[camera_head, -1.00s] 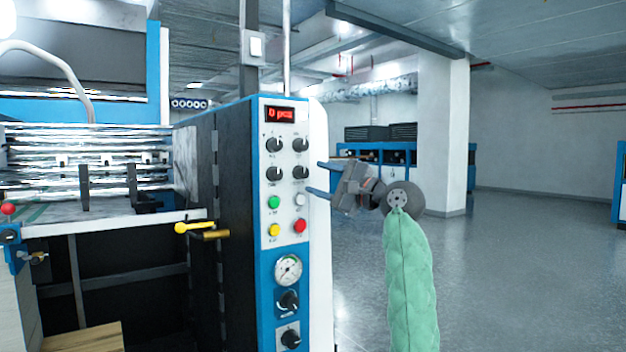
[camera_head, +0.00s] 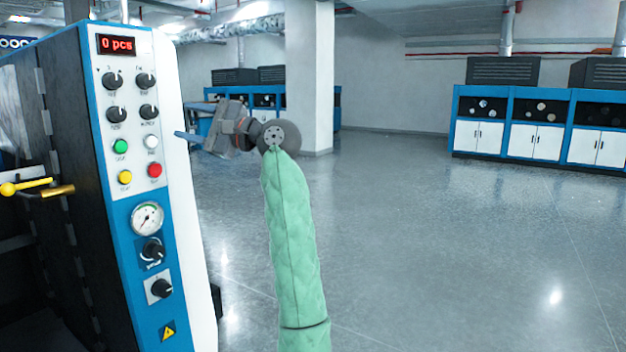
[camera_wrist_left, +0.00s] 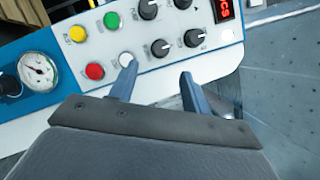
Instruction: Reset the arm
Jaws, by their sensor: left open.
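My left gripper (camera_head: 184,122) is at the right edge of the machine's control panel (camera_head: 136,185) in the head view, at the end of an arm in a green sleeve. In the left wrist view its two blue-grey fingers (camera_wrist_left: 159,72) stand apart with nothing between them. One fingertip overlaps the panel close to the white button (camera_wrist_left: 126,60); I cannot tell whether it touches. The white button (camera_head: 151,142) also shows in the head view, beside the red button (camera_head: 155,170). My right gripper is out of view.
The display (camera_head: 117,45) reads "0 pcs". A yellow-knobbed lever (camera_head: 22,187) sticks out at the machine's left. Blue and white cabinets (camera_head: 534,140) stand at the back right, and a white pillar (camera_head: 310,75) stands mid-room. The grey floor (camera_head: 450,255) on the right is clear.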

